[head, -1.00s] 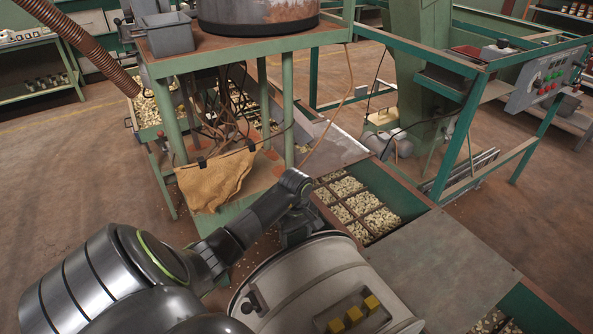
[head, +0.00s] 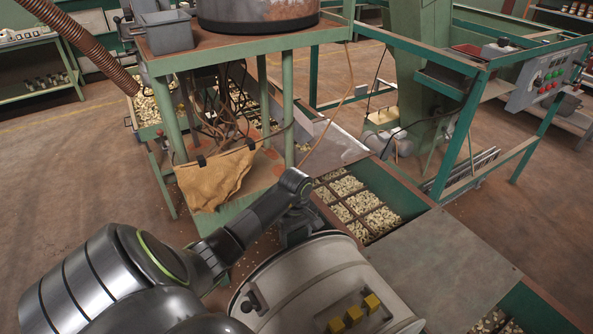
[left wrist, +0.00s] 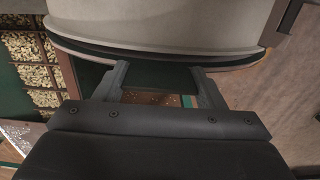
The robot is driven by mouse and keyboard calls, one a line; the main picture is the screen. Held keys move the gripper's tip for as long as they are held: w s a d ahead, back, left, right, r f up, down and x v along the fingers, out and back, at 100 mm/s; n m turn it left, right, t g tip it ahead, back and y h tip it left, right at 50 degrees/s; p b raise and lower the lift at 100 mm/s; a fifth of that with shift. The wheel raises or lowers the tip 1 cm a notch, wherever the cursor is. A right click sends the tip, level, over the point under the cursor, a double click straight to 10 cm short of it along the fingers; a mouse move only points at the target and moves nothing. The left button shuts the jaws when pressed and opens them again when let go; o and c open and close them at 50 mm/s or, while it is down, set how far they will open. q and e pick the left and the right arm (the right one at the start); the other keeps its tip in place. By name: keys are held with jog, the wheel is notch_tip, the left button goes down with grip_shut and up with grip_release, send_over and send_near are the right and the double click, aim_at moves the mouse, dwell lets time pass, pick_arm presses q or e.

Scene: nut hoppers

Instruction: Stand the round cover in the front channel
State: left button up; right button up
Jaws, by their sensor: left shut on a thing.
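The round cover (head: 300,275) is a large pale, cream-grey disc with a thick dark rim and yellow blocks on its face. It lies at the bottom middle of the head view, cut off by the frame. My left gripper (head: 298,236) is at its far edge. In the left wrist view, my left gripper (left wrist: 158,78) is shut on the cover (left wrist: 150,22) by a dark part at its rim, between the two fingers. A long channel with nut-filled compartments (head: 385,222) runs behind and right of the cover; I cannot tell whether it is the front channel. My right gripper is out of view.
A flat grey plate (head: 440,262) lies right of the cover. A green stand (head: 288,100) with a brown cloth (head: 215,178) is behind my left arm. A green frame with a control box (head: 545,82) stands at the right. Brown floor is open at the left.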

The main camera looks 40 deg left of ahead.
pick_arm(q)
jog(key=shift+s+d+f, duration=0.1)
jog(key=shift+s+d, duration=0.05)
jog(key=shift+d, duration=0.35)
jog(key=shift+s+d, duration=0.15)
jog(key=shift+d, duration=0.3)
dwell(1.5)
jog(key=o, duration=1.9)
jog(key=shift+r, duration=0.2)
jog(key=shift+a+r+p, duration=0.2)
jog(key=shift+r+p, duration=2.9)
jog(key=shift+r, duration=5.5)
